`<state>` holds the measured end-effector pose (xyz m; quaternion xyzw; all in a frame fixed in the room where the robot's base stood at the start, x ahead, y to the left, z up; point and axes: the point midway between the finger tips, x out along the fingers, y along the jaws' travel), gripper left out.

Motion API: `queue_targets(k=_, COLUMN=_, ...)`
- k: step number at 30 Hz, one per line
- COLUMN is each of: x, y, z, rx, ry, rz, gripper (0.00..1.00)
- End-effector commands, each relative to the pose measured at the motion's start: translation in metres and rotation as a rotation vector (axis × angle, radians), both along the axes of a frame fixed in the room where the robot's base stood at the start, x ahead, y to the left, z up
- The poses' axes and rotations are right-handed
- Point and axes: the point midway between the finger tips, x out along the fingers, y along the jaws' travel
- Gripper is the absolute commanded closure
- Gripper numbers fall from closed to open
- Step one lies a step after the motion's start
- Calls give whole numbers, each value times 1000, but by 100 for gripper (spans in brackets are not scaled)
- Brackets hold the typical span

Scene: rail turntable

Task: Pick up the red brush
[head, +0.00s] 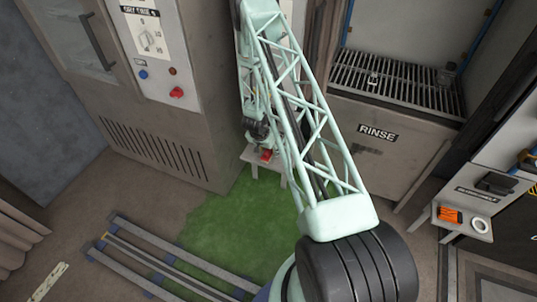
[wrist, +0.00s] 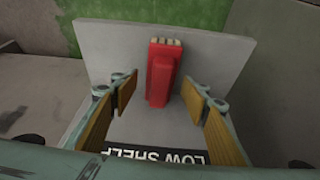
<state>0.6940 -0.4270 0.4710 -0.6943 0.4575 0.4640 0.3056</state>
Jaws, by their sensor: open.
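The red brush (wrist: 161,77) lies on a small pale low shelf (wrist: 218,55) in the wrist view, its pale bristle end toward the top of the picture. My gripper (wrist: 160,88) is open, with one wood-coloured finger pad on each side of the brush and a gap to it on both sides. I cannot tell how far above the shelf the fingertips are. In the head view a small part of the red brush (head: 266,156) shows at the end of my arm, by the shelf (head: 249,154), largely hidden by my arm.
A grey cabinet with a dial (head: 150,40) stands behind on the left, close to the shelf. A rinse unit (head: 378,133) with a grate is on the right. A side shelf (head: 470,234) holds an orange item and a white ring. Rails (head: 165,258) cross the floor, and green floor (head: 230,225) lies clear before the shelf.

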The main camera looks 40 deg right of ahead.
Motion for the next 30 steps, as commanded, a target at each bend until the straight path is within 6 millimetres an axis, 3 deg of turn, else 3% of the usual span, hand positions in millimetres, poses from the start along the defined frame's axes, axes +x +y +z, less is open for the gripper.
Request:
queue_targets(k=4, x=0, y=0, z=0, rx=0, ry=0, rz=0, gripper=60)
queue_targets(k=14, x=0, y=0, z=0, rx=0, ry=0, rz=0, gripper=87)
queue_targets(k=30, x=0, y=0, z=12, rx=0, ry=0, rz=0, gripper=87)
